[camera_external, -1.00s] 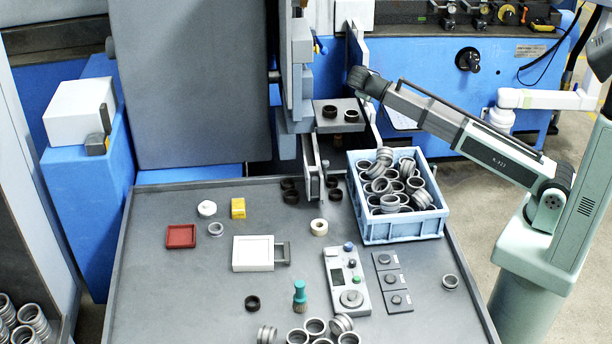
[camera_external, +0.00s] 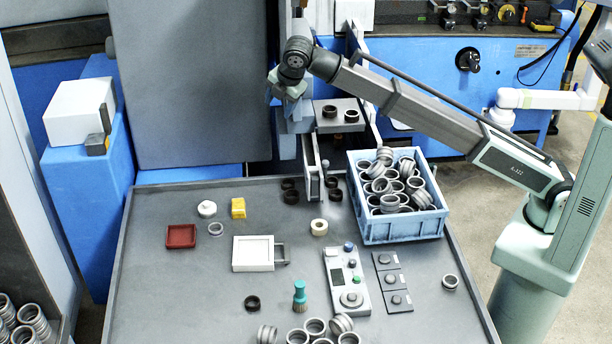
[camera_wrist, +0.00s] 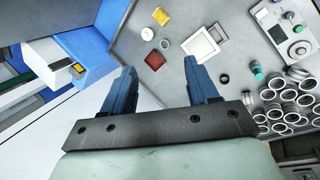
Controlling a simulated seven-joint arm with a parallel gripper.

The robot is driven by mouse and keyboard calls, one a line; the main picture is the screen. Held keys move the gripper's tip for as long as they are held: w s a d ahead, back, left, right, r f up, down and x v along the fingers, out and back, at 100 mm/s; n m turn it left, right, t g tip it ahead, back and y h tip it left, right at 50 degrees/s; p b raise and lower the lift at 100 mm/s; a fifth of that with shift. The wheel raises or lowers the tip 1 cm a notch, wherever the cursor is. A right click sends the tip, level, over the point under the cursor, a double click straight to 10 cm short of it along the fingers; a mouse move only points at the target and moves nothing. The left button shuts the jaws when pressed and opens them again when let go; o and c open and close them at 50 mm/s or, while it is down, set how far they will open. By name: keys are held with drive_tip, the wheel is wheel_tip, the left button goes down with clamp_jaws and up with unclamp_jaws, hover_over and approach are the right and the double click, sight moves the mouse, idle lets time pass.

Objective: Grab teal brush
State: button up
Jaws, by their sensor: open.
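The teal brush (camera_external: 300,296) stands upright near the front middle of the grey table, with its teal handle up and brown bristles down. In the wrist view, the teal brush (camera_wrist: 257,71) shows to the right of my fingers, beside a group of metal rings. My gripper (camera_wrist: 160,64) is open, with two blue fingers spread apart and nothing between them. It is well away from the brush. In the external view my wrist is high over the back of the table, and the fingers are not clear there.
Metal rings (camera_external: 315,326) lie close to the brush, and a black ring (camera_external: 252,302) sits to its left. A control panel (camera_external: 347,282) is on its right. A blue crate (camera_external: 402,229) full of rings stands behind. A white frame (camera_external: 253,254) and red tray (camera_external: 181,236) lie farther left.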

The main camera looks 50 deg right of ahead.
drive_tip(key=s+a+f+g, duration=0.1)
drive_tip(key=s+a+f, duration=0.35)
drive_tip(key=a, duration=0.25)
drive_tip(key=m+g+y, duration=0.1)
drive_tip(key=m+g, duration=0.3)
drive_tip(key=m, duration=0.1)
approach(300, 284)
wheel_tip(300, 284, down, 6)
drive_tip(key=shift+f, duration=0.1)
drive_tip(key=shift+d+f, duration=0.15)
drive_tip(key=shift+f, duration=2.95)
clamp_jaws()
